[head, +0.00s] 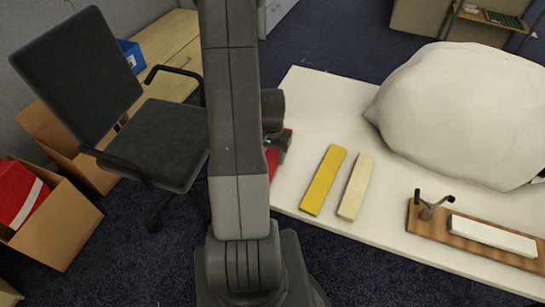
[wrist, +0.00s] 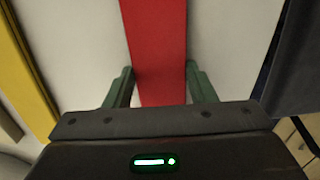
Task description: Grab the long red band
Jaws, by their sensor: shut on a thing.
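The long red band (wrist: 155,45) runs up the middle of the wrist view, between the two green fingers of my gripper (wrist: 161,88). My gripper is shut on it, with a finger close at each side. In the head view only a small part of the red band (head: 272,160) shows at the table's left edge. My arm hides most of it there. My gripper (head: 281,143) is partly hidden behind my arm in that view. I cannot tell whether the band is lifted off the table.
A yellow band (head: 324,180) and a cream band (head: 355,187) lie to the right on the white table (head: 315,110). A big white sack (head: 455,110) and a wooden board (head: 440,228) with a white block are further right. A black chair (head: 155,140) stands left of the table.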

